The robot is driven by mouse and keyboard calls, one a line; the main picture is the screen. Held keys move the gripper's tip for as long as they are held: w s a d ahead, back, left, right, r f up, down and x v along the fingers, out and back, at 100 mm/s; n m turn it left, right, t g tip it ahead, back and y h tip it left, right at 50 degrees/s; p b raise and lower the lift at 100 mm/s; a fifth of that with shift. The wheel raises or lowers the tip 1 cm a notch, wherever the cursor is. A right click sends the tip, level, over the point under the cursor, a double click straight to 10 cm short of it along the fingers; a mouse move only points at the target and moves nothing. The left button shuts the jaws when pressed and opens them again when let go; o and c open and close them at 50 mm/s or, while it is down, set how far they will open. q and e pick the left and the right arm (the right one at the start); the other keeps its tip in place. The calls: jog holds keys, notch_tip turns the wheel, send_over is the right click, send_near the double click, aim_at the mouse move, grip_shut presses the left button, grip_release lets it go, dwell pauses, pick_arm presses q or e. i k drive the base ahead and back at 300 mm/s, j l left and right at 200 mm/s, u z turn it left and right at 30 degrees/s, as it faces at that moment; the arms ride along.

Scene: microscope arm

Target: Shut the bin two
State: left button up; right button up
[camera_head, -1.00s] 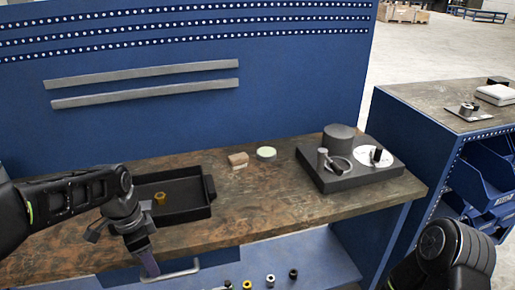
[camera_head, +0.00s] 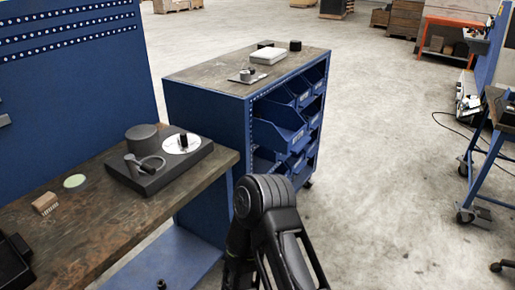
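A blue cabinet (camera_head: 205,125) stands beyond the workbench, with blue bins in its open right side. One upper bin (camera_head: 278,133) at the near end sticks out well past the cabinet face. The other upper bins (camera_head: 298,92) sit further in. Lower bins (camera_head: 297,161) show below, partly hidden by my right arm. I cannot read which bin is number two. My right arm (camera_head: 268,205) rises in front of the cabinet, apart from the bins as far as I can see. Its gripper is out of view, and my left gripper is also out of view.
The workbench (camera_head: 95,215) at left bears a dark microscope base (camera_head: 160,170). A white box (camera_head: 267,55) lies on the cabinet top. Open concrete floor (camera_head: 390,150) lies right of the cabinet. A blue trolley (camera_head: 490,140) stands at far right.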

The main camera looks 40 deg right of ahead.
aim_at(278, 127)
jog(key=i+l, duration=0.65)
jog(key=i, duration=0.15)
jog(key=i+l+z, duration=0.1)
jog(key=z, duration=1.75)
jog(key=i+j, duration=0.05)
